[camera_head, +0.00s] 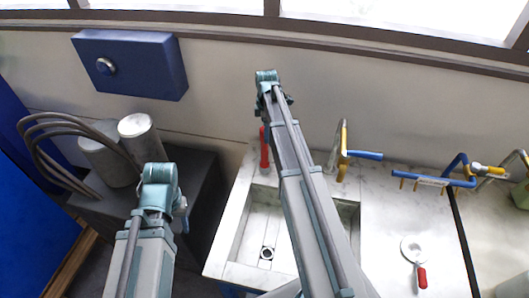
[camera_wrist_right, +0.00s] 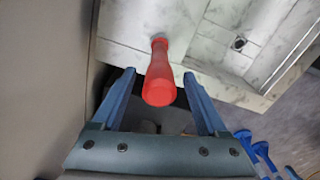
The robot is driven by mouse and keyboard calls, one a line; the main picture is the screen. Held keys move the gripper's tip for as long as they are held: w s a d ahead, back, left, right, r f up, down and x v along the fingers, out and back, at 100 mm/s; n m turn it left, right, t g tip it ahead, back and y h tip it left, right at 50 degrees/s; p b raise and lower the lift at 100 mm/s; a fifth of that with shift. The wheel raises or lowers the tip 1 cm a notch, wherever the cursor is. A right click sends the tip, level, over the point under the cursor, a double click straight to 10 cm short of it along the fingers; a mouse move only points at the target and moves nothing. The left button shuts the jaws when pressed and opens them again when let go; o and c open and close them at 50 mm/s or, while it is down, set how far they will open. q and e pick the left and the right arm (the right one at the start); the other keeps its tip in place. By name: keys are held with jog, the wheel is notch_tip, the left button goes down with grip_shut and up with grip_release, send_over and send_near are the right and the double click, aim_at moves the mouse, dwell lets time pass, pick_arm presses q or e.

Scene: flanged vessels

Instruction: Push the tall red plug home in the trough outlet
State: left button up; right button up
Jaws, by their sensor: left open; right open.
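The tall red plug (camera_head: 264,150) stands at the back left corner of the pale marble trough (camera_head: 228,230). The trough's dark round outlet (camera_head: 267,253) lies in the basin floor near the front, apart from the plug; it also shows in the right wrist view (camera_wrist_right: 239,43). My right gripper (camera_wrist_right: 158,72) is open, with one finger on each side of the red plug (camera_wrist_right: 159,85) and gaps visible beside it. In the head view my right arm crosses the trough, and its fingers are hidden. My left gripper (camera_head: 183,215) is open and empty, left of the trough.
Blue and yellow taps (camera_head: 345,155) stand behind the trough, with more pipework (camera_head: 440,178) to the right. A white round tool with a red handle (camera_head: 421,277) lies on the right counter. Grey cylinders (camera_head: 140,135) with hoses stand at left. A blue box (camera_head: 130,65) hangs on the wall.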

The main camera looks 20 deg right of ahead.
aim_at(264, 150)
jog(key=f+b, duration=0.4)
jog(key=f, duration=0.1)
jog(key=shift+w+a+b, duration=0.1)
jog(key=shift+a+b, duration=0.15)
jog(key=shift+b, duration=0.15)
grip_shut()
dwell(1.1)
